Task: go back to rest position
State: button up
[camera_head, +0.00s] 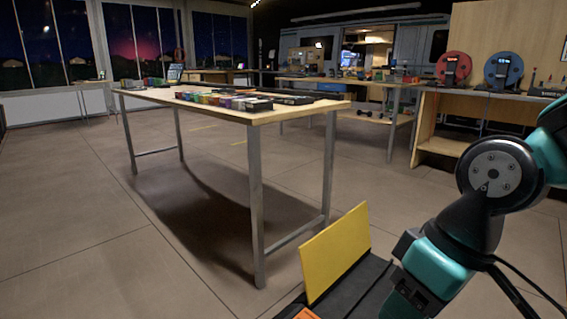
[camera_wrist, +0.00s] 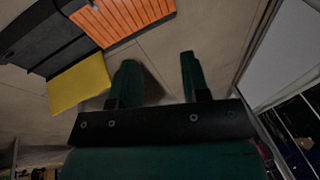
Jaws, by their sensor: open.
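My gripper (camera_wrist: 160,82) shows in the wrist view with its two green fingers apart and nothing between them. Bare floor shows past the fingertips. In the head view my teal and black arm fills the lower right, and the gripper itself cannot be made out there.
A yellow panel (camera_head: 336,250) stands beside my arm; it also shows in the wrist view (camera_wrist: 80,86), near an orange slatted surface (camera_wrist: 122,18). A tall wooden table (camera_head: 215,108) with several small boxes stands ahead. A wooden shelf (camera_head: 440,147) is at right. Floor at left is clear.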

jog(key=s+r, duration=0.2)
jog(key=s, duration=0.3)
notch_tip(320, 180, up, 38)
jog(key=p, duration=3.8)
jog(key=shift+d+f, duration=0.2)
jog(key=shift+f, duration=0.05)
